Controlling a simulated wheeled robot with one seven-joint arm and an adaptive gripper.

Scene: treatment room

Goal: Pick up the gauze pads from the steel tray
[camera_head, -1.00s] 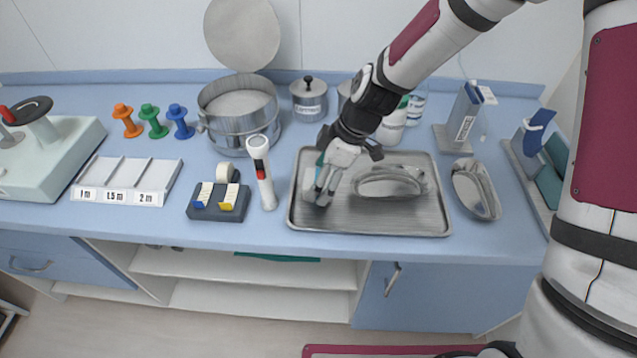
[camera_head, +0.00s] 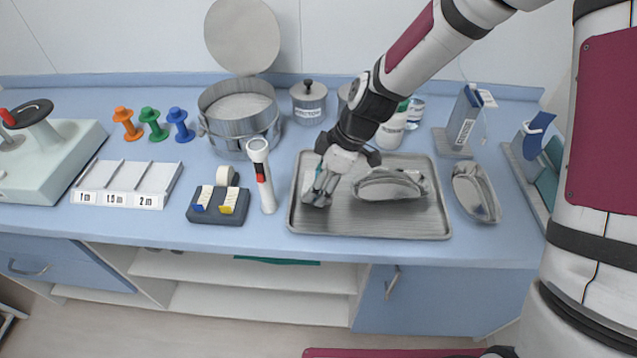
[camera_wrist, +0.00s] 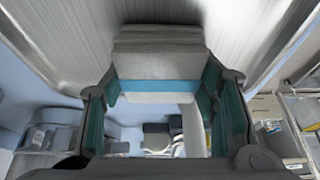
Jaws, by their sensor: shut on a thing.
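The steel tray (camera_head: 400,222) lies on the blue counter. My gripper (camera_head: 319,196) is over the left part of the tray, pointing down. In the wrist view my gripper (camera_wrist: 160,105) is shut on the gauze pads (camera_wrist: 157,60), a grey-white woven stack with a blue band across it. The pads sit between the two teal-lined fingers. In the head view the pads are mostly hidden by the fingers, and I cannot tell whether they touch the tray.
A steel kidney dish (camera_head: 390,186) lies in the tray to the right of my gripper, and another (camera_head: 475,193) lies outside it. A white torch (camera_head: 262,178) stands left of the tray. A steel drum (camera_head: 240,118) and a labelled pot (camera_head: 308,102) are behind.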

